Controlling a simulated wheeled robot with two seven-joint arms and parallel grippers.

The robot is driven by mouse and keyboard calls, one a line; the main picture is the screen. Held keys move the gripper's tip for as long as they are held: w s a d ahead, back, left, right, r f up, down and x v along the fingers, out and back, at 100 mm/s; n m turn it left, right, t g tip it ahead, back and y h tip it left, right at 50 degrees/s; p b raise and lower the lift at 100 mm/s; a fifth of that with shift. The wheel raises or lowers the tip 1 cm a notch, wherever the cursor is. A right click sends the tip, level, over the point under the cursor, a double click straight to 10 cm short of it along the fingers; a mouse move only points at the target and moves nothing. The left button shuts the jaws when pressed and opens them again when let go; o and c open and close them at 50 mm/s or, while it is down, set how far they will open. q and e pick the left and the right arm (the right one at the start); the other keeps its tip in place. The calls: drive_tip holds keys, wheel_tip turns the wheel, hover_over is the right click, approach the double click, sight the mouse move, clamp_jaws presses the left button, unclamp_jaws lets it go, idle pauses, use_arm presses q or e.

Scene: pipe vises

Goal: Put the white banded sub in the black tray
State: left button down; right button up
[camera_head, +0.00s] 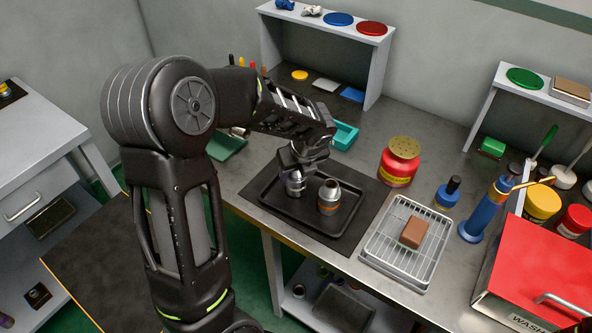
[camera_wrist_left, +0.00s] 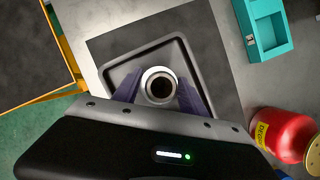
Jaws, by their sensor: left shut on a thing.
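The black tray (camera_head: 288,217) lies on a dark mat on the workbench; it also shows in the left wrist view (camera_wrist_left: 122,77). My left gripper (camera_head: 296,174) points down over the left part of the tray and is shut on a metallic sub (camera_head: 294,188). In the left wrist view the sub's round open top (camera_wrist_left: 160,85) sits between the purple fingers. The sub looks upright. Its band is mostly hidden, and I cannot tell whether its base touches the tray floor. A second sub with an orange band (camera_head: 329,197) stands upright in the tray, to the right. My right gripper is not in view.
A wire rack with a brown block (camera_head: 412,232) stands right of the tray. A red can (camera_head: 399,163) and a teal box (camera_head: 344,135) stand behind it. A blue pump-like tool (camera_head: 482,212) and a red bin (camera_head: 545,265) are at the right.

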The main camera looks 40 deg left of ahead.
use_arm(q)
drive_tip(key=shift+f, duration=0.15)
drive_tip(key=c, duration=0.6)
unclamp_jaws()
drive_tip(key=shift+c, duration=0.2)
drive_tip(key=v, duration=1.2)
drive_tip(key=shift+r, duration=0.2)
drive_tip(key=shift+s, duration=0.1)
